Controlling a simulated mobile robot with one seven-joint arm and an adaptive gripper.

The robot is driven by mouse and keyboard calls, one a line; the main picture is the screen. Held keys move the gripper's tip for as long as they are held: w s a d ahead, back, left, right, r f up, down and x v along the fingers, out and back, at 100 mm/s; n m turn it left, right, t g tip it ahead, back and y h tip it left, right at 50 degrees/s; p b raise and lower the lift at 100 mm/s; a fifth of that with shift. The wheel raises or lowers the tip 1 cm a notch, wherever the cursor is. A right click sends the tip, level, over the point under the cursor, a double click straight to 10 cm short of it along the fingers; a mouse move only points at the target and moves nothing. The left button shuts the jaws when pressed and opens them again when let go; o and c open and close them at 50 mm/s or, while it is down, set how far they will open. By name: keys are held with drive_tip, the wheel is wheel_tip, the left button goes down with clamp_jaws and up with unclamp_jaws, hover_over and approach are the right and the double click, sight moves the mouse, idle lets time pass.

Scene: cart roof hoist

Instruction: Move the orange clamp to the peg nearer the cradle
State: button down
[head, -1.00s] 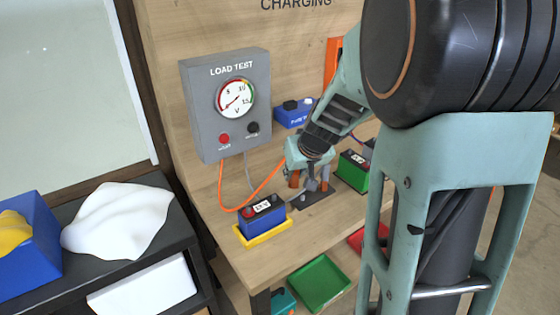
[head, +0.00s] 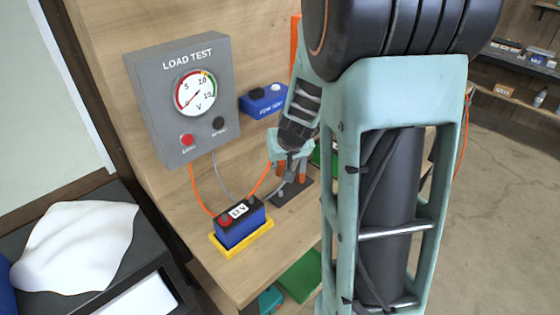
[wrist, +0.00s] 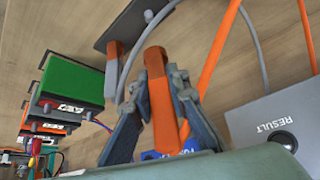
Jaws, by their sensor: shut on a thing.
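My gripper (wrist: 157,110) is shut on the orange clamp (wrist: 162,100), which is upright between its fingers in the wrist view. In the head view my gripper (head: 290,160) is over the dark peg plate (head: 284,197), just beyond the battery's yellow cradle (head: 224,252). The plate's edge shows at the top of the wrist view (wrist: 122,22). An orange-and-grey upright piece (wrist: 112,75) stands at that plate, left of the held clamp. The pegs are not clear, and I cannot tell whether the clamp touches one.
A blue battery (head: 240,232) sits in the cradle. The grey load test box (head: 150,105) is on the back panel. An orange cable (head: 202,197) and a grey cable (wrist: 258,50) run close by.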

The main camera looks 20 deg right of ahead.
wheel_tip(320, 180, down, 6)
drive_tip(key=b, duration=0.6)
drive_tip(key=shift+r, duration=0.1)
drive_tip(key=shift+f+b, duration=1.6)
drive_tip(key=shift+b, duration=0.65)
idle(1.3)
drive_tip(key=c, duration=1.8)
unclamp_jaws()
drive_tip(key=v, duration=0.7)
drive_tip(key=shift+r, duration=0.25)
drive_tip(key=shift+s, duration=0.1)
